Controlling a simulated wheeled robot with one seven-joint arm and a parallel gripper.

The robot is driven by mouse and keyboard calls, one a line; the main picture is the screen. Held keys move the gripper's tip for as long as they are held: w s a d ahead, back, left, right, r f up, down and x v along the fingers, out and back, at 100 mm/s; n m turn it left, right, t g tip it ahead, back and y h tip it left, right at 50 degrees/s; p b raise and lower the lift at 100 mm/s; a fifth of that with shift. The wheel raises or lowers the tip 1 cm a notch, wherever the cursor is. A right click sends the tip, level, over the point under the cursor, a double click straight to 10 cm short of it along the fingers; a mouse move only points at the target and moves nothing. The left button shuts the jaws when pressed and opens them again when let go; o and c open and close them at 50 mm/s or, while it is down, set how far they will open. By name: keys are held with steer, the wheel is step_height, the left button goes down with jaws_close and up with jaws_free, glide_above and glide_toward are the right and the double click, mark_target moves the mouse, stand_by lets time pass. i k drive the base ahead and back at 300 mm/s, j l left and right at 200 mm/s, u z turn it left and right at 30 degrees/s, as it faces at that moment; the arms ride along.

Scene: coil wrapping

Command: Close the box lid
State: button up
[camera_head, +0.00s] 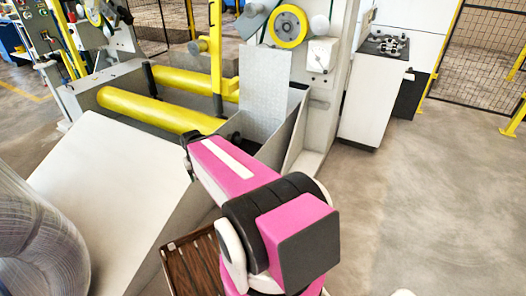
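The box lid (266,100) is a grey patterned metal plate that stands upright, raised open at the back of the box. The grey metal box (293,133) is beside the wrapping machine, with its opening showing at the right. My pink and black arm reaches up and left across the front of the box and covers part of it. My gripper cannot be made out; the far end of the arm is by the box's left side. Whether anything touches the lid cannot be seen.
Yellow rollers (160,110) and a sloped pale plate (100,165) lie left of the box. A wrapped coil (40,240) stands at the lower left. A white cabinet (372,98) is at the back right. The concrete floor on the right is clear.

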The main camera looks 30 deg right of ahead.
mark_target(265, 72)
steer(key=j+z, duration=0.25)
steer(key=z, duration=0.2)
steer(key=l+z, duration=0.15)
steer(key=z, duration=0.15)
steer(key=l+z, duration=0.1)
steer(key=z, duration=0.2)
